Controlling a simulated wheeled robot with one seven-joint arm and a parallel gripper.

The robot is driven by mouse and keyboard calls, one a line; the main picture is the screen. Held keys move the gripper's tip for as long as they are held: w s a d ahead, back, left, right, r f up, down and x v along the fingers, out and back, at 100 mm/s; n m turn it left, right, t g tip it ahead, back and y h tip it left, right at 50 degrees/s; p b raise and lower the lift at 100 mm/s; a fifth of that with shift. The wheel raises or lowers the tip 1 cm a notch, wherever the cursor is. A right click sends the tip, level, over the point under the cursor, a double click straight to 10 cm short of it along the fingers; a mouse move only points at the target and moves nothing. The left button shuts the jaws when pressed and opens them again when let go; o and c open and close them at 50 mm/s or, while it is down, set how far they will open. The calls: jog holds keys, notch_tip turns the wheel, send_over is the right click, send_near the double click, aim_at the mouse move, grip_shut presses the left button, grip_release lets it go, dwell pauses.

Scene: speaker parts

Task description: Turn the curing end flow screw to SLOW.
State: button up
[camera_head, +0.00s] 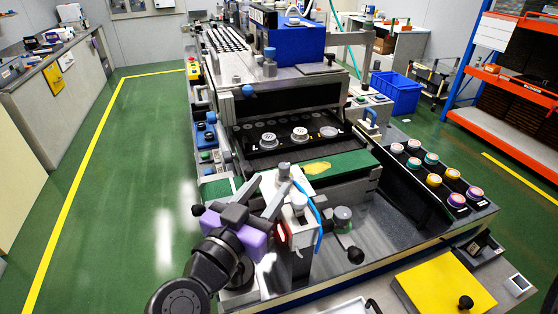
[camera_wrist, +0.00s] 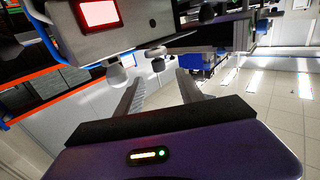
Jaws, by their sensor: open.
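My gripper (camera_head: 268,187) is open and empty, its purple body to the left of a white device (camera_head: 298,212) with a small red screen (camera_head: 282,236). In the wrist view, the two grey fingers of my gripper (camera_wrist: 160,88) are spread apart. Beyond them, the device (camera_wrist: 135,38) hangs across the top with its lit red screen (camera_wrist: 100,13). A pale rounded knob (camera_wrist: 117,77) and a smaller one (camera_wrist: 158,65) stick out from its area, apart from the fingers. I cannot tell which part is the curing end flow screw, and no SLOW mark is readable.
A green belt (camera_head: 345,165) with a yellow patch lies behind the device. A black tray of speaker parts (camera_head: 415,180) stands at right. A black ball-ended lever (camera_head: 354,254) and a yellow plate (camera_head: 442,284) are in front. The green floor at left is clear.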

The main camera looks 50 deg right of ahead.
aim_at(282, 169)
jog(key=d, duration=0.2)
jog(key=d+p, duration=0.1)
jog(key=d, duration=0.1)
jog(key=w+d, duration=0.1)
jog(key=d, duration=0.1)
jog(key=shift+d+r, duration=0.15)
jog(key=shift+r, duration=0.05)
jog(key=shift+w+d+f+p, duration=0.1)
jog(key=shift+d+p, duration=0.1)
jog(key=shift+d, duration=0.2)
jog(key=shift+w+d+p, duration=0.1)
jog(key=shift+d+p, duration=0.05)
jog(key=shift+d, duration=0.2)
jog(key=shift+c, duration=0.5)
grip_shut()
